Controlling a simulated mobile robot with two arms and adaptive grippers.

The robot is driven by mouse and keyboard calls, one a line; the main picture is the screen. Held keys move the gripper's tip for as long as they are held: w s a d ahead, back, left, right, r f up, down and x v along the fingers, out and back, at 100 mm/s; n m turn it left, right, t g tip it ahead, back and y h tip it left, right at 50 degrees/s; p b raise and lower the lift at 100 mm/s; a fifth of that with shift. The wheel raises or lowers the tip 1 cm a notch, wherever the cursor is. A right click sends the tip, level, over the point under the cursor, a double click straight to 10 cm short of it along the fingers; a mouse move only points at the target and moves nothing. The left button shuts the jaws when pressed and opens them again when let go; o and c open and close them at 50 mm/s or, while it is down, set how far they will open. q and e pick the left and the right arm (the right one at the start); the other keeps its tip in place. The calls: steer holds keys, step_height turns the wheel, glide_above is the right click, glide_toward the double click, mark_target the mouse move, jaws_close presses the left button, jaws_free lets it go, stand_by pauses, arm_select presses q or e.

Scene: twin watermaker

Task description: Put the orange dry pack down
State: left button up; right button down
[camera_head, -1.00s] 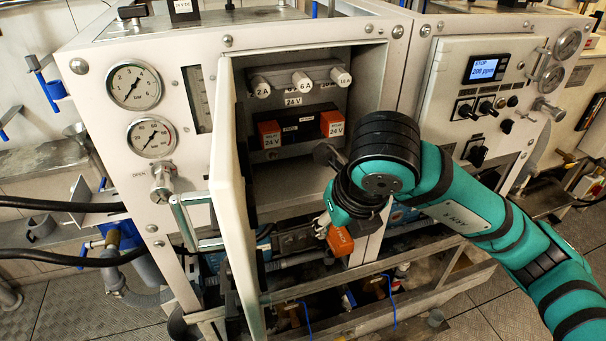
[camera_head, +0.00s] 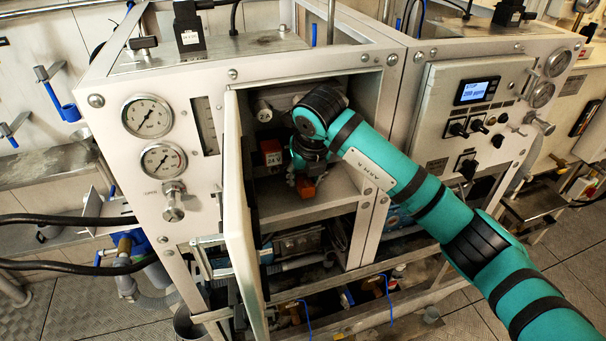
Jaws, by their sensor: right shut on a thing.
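My right gripper (camera_head: 301,181) is inside the open cabinet, low and near its floor, shut on a small orange dry pack (camera_head: 306,188). The pack shows just below the fingers, over the grey cabinet floor (camera_head: 330,195). I cannot tell whether it touches the floor. My arm hides the right part of the holder. My left gripper is not in view.
The white cabinet door (camera_head: 238,220) stands open to the left of my arm. A fuse knob (camera_head: 264,111) is above the holder. The cabinet floor has bare room right of the gripper. Gauges (camera_head: 147,116) and a control panel (camera_head: 478,105) flank the cabinet.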

steer(key=shift+a+f+p, duration=0.1)
steer(key=shift+f+p, duration=0.35)
steer(key=shift+f, duration=0.3)
steer(key=shift+f+b, duration=0.2)
steer(key=shift+b, duration=0.1)
steer(key=c, duration=0.9)
jaws_free()
